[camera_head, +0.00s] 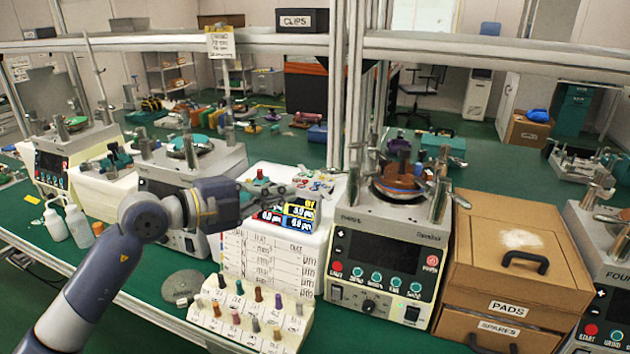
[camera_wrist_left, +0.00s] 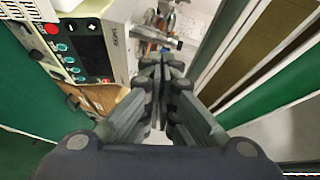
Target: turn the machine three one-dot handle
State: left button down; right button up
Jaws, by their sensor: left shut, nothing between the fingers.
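Machine three (camera_head: 390,250) is the pale lapping machine right of centre in the head view, with a black panel, a red button and several teal buttons. On its top is a round plate with a brown block (camera_head: 402,185). Upright metal posts stand around the plate, one at the right (camera_head: 439,200). I cannot make out a one-dot mark on any handle. My left gripper (camera_head: 312,188) is shut and empty, left of this machine and above the white board. In the left wrist view the shut fingers (camera_wrist_left: 160,66) point past a pale machine (camera_wrist_left: 118,45) with similar buttons.
A brown box marked PADS (camera_head: 510,262) stands close at the right of machine three. A stand of coloured pegs (camera_head: 250,325) and a white chart board (camera_head: 265,262) stand at its left. An overhead rail (camera_head: 460,52) and uprights (camera_head: 346,100) cross behind. Another machine (camera_head: 190,170) is left.

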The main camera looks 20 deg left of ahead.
pick_arm(q)
jog(key=s+d+r, duration=0.1)
jog(key=s, duration=0.1)
jog(key=p, duration=0.4)
send_near(330, 171)
jog(key=w+d, duration=0.3)
jog(key=d, duration=0.3)
jog(key=shift+w+a+f+m, duration=0.35)
jog(key=shift+w+f, duration=0.2)
jog(key=shift+f, duration=0.1)
jog(key=shift+w+a+r+p, duration=0.2)
jog(key=shift+w+a+p, duration=0.35)
jog(key=shift+p, duration=0.3)
jog(key=shift+w+a+f, duration=0.15)
jog(key=shift+w+a, duration=0.05)
jog(key=shift+w, duration=0.05)
